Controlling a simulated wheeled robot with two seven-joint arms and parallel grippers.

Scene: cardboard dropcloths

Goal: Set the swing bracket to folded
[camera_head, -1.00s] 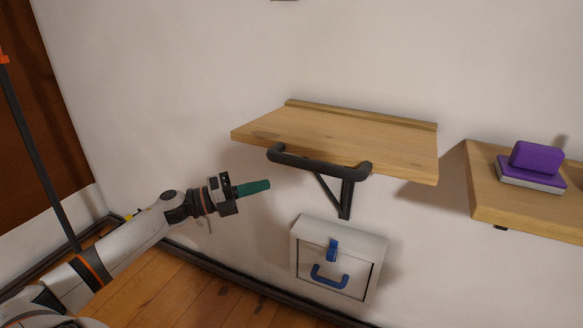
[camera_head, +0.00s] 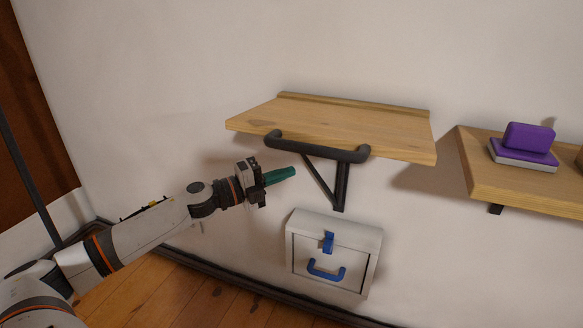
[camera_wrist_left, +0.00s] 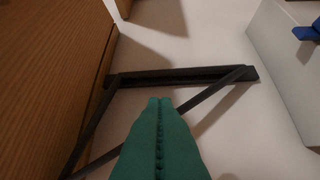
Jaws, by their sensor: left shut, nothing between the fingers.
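The swing bracket (camera_head: 340,187) is a black triangular frame on the wall under the wooden shelf (camera_head: 350,128). Its diagonal strut runs from low on the wall up toward the shelf's underside, so it stands out from the wall. In the left wrist view the bracket (camera_wrist_left: 180,76) shows its wall bar and its strut. My left gripper (camera_head: 293,172) has green fingers, shut and empty, to the left of the bracket and below the shelf. In the left wrist view its fingertips (camera_wrist_left: 160,102) overlap the bracket in the picture; I cannot tell whether they touch. My right gripper is not in view.
A dark handle bar (camera_head: 316,150) runs along the shelf's front edge. A white box (camera_head: 360,245) with a blue latch and handle hangs below. A second shelf (camera_head: 520,197) at right holds a purple and grey block (camera_head: 525,145). The wall left of the bracket is clear.

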